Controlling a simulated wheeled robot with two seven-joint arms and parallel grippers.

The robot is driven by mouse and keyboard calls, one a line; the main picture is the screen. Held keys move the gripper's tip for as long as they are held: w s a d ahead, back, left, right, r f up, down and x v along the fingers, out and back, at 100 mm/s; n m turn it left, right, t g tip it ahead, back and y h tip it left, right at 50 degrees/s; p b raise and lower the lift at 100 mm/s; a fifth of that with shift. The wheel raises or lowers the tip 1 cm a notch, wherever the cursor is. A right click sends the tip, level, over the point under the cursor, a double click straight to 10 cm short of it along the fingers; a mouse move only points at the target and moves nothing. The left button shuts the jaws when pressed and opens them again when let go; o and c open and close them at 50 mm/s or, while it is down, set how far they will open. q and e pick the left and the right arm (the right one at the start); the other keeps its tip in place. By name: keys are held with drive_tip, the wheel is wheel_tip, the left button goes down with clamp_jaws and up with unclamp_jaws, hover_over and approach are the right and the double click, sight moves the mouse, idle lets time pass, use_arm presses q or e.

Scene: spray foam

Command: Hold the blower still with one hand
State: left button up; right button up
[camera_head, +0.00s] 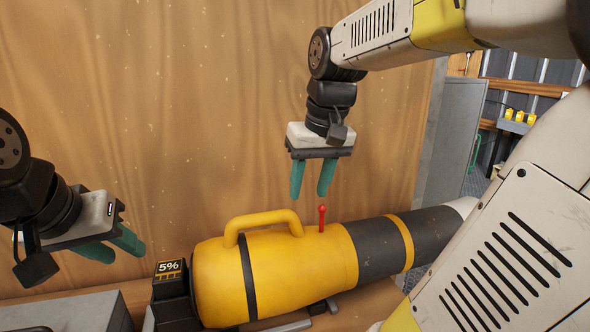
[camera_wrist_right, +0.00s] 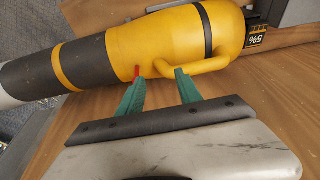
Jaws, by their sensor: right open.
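The yellow and dark grey blower (camera_head: 285,270) lies on its side along the wooden surface, its nozzle pointing right. It has a yellow handle (camera_head: 262,218) on top and a small red lever (camera_head: 321,217) right of the handle. My right gripper (camera_head: 312,193) is open and empty above the blower, near the red lever. In the right wrist view the blower (camera_wrist_right: 150,42) lies beyond the open green fingers (camera_wrist_right: 158,92). My left gripper (camera_head: 118,250) is left of the blower, apart from it; its finger gap is unclear.
A wooden wall (camera_head: 180,110) stands behind the blower. A grey box (camera_head: 70,312) is at the lower left. A grey panel (camera_head: 450,130) stands at the right, with shelves and small yellow items (camera_head: 518,116) beyond it.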

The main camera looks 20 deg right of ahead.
sight(322, 205)
drive_tip(key=w+d, duration=0.1)
drive_tip(key=w+d+g, duration=0.1)
drive_tip(key=w+d, duration=0.1)
drive_tip(key=w+d+r+g, duration=0.1)
drive_tip(key=shift+w+d+h, duration=0.25)
drive_tip(key=shift+w+h, duration=0.1)
drive_tip(key=shift+h, duration=0.05)
drive_tip(key=shift+w+d+g, duration=0.15)
drive_tip(key=shift+g, duration=0.25)
drive_tip(key=shift+d+f, duration=0.1)
drive_tip(key=shift+f, duration=0.1)
wheel_tip(322, 205, down, 12)
drive_tip(key=shift+r, duration=0.15)
clamp_jaws()
idle(0.9)
